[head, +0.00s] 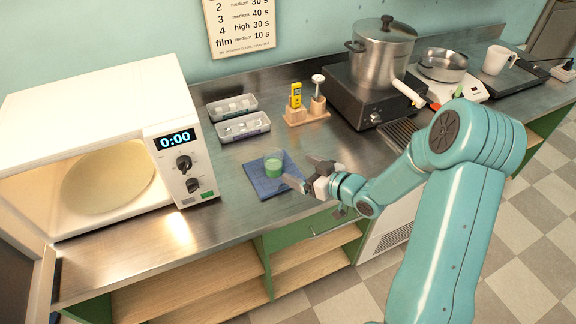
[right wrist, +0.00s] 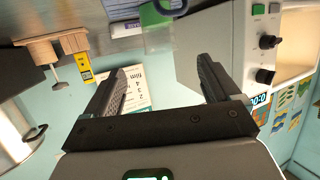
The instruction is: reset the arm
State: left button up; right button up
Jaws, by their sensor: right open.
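My right gripper (head: 305,176) is over the counter's front part in the head view, just right of a cup of green liquid (head: 273,166). The cup stands on a blue cloth (head: 262,188). In the right wrist view the two fingers (right wrist: 160,88) are apart, with nothing held between them. The green cup (right wrist: 158,38) shows beyond the fingertips there, upside down in the picture and apart from them. My right arm reaches in from the right of the head view. My left gripper does not show.
A white microwave (head: 95,130) with its door open stands at left. Two small trays (head: 243,127), a wooden stand (head: 305,112) with a yellow device, and a steel pot (head: 381,55) on a black hotplate (head: 365,98) stand behind. A white jug (head: 497,60) is far right.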

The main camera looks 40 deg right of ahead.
jog(key=shift+v, duration=1.05)
